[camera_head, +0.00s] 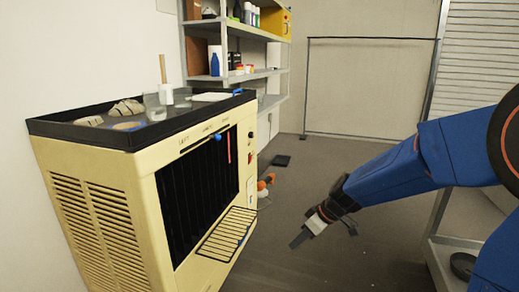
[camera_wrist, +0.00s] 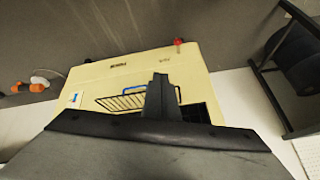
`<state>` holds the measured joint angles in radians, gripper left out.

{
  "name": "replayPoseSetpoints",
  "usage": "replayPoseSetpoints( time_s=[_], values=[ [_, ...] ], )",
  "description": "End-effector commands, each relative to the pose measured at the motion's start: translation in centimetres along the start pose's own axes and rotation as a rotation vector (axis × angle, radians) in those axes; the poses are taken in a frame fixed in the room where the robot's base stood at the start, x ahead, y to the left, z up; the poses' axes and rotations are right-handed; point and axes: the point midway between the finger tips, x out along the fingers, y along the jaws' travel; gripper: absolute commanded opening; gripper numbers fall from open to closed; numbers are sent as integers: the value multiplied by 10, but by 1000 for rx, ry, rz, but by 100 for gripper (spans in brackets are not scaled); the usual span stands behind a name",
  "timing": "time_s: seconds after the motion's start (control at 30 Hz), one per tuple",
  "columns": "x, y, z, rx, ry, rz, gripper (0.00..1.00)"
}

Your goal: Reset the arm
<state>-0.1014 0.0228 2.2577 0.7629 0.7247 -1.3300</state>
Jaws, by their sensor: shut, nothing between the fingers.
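My gripper (camera_head: 300,239) is at the end of my blue arm, right of a cream-coloured cabinet (camera_head: 115,190) in the head view. Its fingers are together, point down and to the left, and hold nothing. It hangs in open air above the grey floor, apart from the cabinet. In the wrist view the dark fingers of my gripper (camera_wrist: 160,88) stick up in front of the cream cabinet (camera_wrist: 75,92), which has a wire rack (camera_wrist: 135,101). The lower part of the cabinet is hidden behind my gripper there.
A black tray top (camera_head: 75,133) with stones and a container sits on the cabinet, and a wire rack (camera_head: 228,233) juts from its front. Shelves (camera_head: 255,75) with bottles stand behind. An orange object (camera_head: 264,186) lies on the floor. The floor between is mostly free.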

Motion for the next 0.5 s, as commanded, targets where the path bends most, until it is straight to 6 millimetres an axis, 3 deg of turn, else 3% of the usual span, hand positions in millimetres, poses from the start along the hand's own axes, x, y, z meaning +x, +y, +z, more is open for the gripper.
replayPoseSetpoints(
  time_s=[0.1,0.5],
  values=[
    [-32,-17,14,54,-14,29,0],
    [-114,-68,78,269,-66,154,0]
  ],
)
